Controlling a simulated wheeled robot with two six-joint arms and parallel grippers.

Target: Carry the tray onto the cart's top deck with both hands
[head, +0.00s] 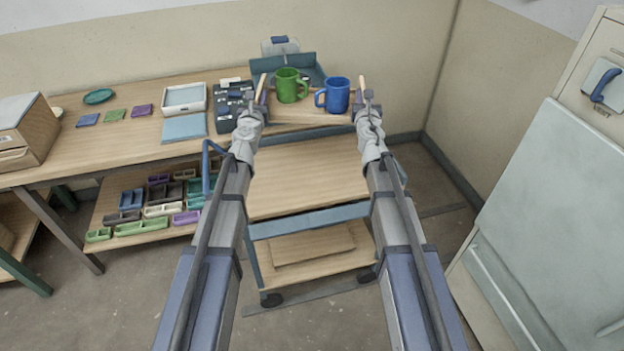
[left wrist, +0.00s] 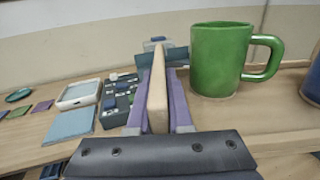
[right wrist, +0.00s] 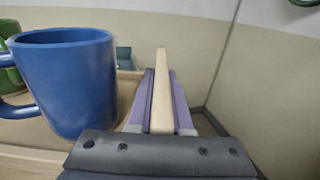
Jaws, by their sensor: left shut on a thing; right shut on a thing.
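The wooden tray (head: 312,118) is held level between my two grippers, over the far end of the cart. A green mug (head: 291,86) and a blue mug (head: 334,95) stand upright on it; they also show in the left wrist view (left wrist: 220,60) and the right wrist view (right wrist: 68,85). My left gripper (head: 260,98) is shut on the tray's left edge. My right gripper (head: 363,98) is shut on the tray's right edge. The cart's wooden top deck (head: 305,180) is bare in front of the tray. Whether the tray touches anything below is hidden.
A wooden workbench (head: 140,145) stands at the left with a dark compartment box (head: 228,108), a blue sheet (head: 184,129) and colored tiles. Bins fill its lower shelf. A blue-grey open bin (head: 312,72) sits behind the tray. A pale cabinet (head: 550,200) stands at the right.

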